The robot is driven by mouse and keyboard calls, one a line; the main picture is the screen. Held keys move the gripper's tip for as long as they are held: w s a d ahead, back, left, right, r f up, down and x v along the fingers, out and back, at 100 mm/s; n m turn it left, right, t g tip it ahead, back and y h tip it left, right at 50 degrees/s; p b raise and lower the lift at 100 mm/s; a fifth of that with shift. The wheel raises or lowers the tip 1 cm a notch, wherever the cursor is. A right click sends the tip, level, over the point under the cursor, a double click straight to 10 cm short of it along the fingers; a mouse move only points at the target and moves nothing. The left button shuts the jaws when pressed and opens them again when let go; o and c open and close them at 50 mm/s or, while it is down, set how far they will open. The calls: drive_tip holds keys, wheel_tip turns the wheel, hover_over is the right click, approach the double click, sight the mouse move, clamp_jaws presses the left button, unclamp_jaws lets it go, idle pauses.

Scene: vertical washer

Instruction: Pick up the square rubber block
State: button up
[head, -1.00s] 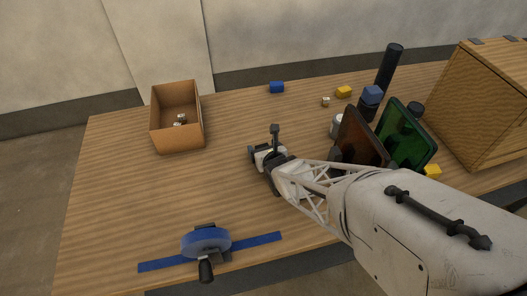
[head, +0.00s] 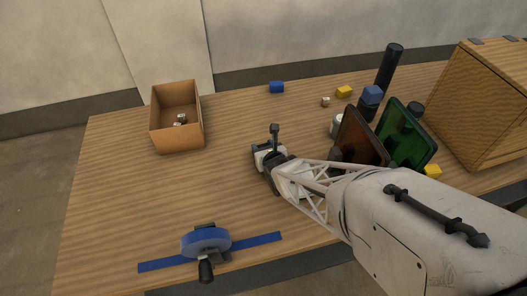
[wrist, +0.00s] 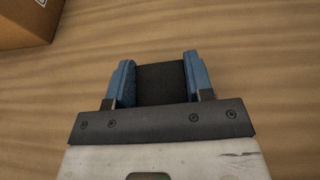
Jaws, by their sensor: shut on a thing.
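The square rubber block (wrist: 160,86) is dark, nearly black, and sits between the two blue finger pads of my gripper (wrist: 158,68) in the wrist view. Both pads touch its sides, and the gripper is shut on it. In the head view, my gripper (head: 264,146) is over the middle of the table, right of the cardboard box. The block is hard to make out there, hidden by the gripper. I cannot tell whether it touches the table.
An open cardboard box (head: 185,137) with small items stands at the left of the wooden table (head: 120,190). A blue tape-like wheel (head: 206,240) is at the front. Brown (head: 358,140) and green (head: 408,135) panels stand at right, before a wooden cabinet (head: 485,110). Centre-left is clear.

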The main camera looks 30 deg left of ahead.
drive_tip(key=shift+r, duration=0.1)
idle(0.3)
drive_tip(key=shift+r, duration=1.5)
drive_tip(key=shift+s+d+r, duration=0.15)
drive_tip(key=shift+r, duration=0.05)
drive_tip(key=s+d, duration=0.3)
drive_tip(key=s+d+r, duration=0.1)
drive_tip(key=s+d, duration=0.6)
drive_tip(key=d, duration=0.1)
drive_tip(key=shift+s+d+r, duration=0.1)
drive_tip(key=shift+s+r, duration=0.1)
drive_tip(key=shift+s, duration=0.2)
